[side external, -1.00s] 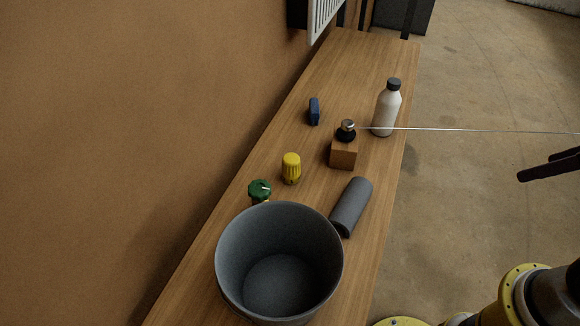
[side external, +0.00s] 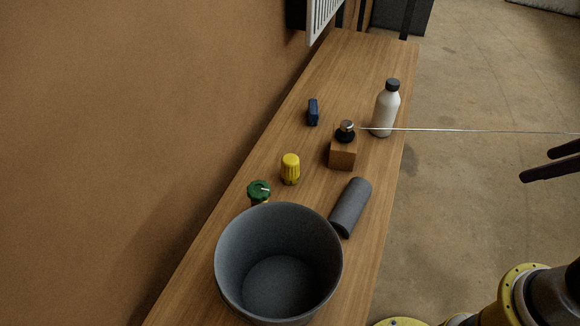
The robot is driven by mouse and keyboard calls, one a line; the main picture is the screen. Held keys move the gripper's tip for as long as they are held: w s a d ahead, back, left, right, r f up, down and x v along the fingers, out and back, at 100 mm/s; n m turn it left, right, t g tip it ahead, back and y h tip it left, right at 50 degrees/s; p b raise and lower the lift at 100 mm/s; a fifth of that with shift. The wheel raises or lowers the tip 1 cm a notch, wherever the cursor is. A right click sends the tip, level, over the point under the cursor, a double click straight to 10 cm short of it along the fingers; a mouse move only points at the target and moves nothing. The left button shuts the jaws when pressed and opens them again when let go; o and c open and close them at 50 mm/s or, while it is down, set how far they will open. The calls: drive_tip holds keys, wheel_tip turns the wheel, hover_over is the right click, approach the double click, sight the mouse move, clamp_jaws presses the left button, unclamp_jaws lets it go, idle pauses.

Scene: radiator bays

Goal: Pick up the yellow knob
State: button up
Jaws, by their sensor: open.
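The yellow knob (side external: 290,169) stands upright on the wooden bench (side external: 352,70), with a ribbed skirt and a rounded top. It is behind and to the left of a dark grey cylinder, and nothing touches it. My gripper (side external: 536,163) shows at the right edge as two dark fingers, spread apart and empty. It is over the floor side, well to the right of the bench and the knob. The rest of the gripper is out of the picture.
A green knob (side external: 259,192) stands behind a large grey bucket (side external: 222,262). The grey cylinder (side external: 351,206) lies on the bench. A black knob (side external: 346,132) sits on a wooden block (side external: 343,155). A white bottle (side external: 385,112) and a blue object (side external: 313,112) stand farther back. A thin pale line crosses near the bottle.

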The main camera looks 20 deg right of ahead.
drive_tip(key=w+a+r+n+y, duration=0.1)
drive_tip(key=w+a+r+n, duration=0.2)
drive_tip(key=w+r+n, duration=0.55)
drive_tip(key=w+a+r+g, duration=0.1)
drive_tip(key=w+a, duration=0.1)
drive_tip(key=w, duration=0.4)
drive_tip(key=w+a+r, duration=0.1)
drive_tip(key=w+a, duration=0.2)
drive_tip(key=w, duration=0.4)
drive_tip(key=n+g, duration=0.4)
drive_tip(key=n, duration=0.2)
hover_over(289, 168)
drive_tip(key=w+d, duration=0.1)
drive_tip(key=d, duration=0.1)
wheel_tip(289, 168, down, 24)
drive_tip(key=shift+r, duration=0.1)
drive_tip(key=f, duration=0.6)
drive_tip(key=shift+w+a+f, duration=0.15)
drive_tip(key=shift+a+f, duration=0.25)
drive_tip(key=shift+w+a+f, duration=0.1)
drive_tip(key=shift+a+f, duration=0.05)
drive_tip(key=shift+f, duration=1.3)
drive_tip(key=shift+w+a+f, duration=0.1)
drive_tip(key=shift+f, duration=1.3)
clamp_jaws()
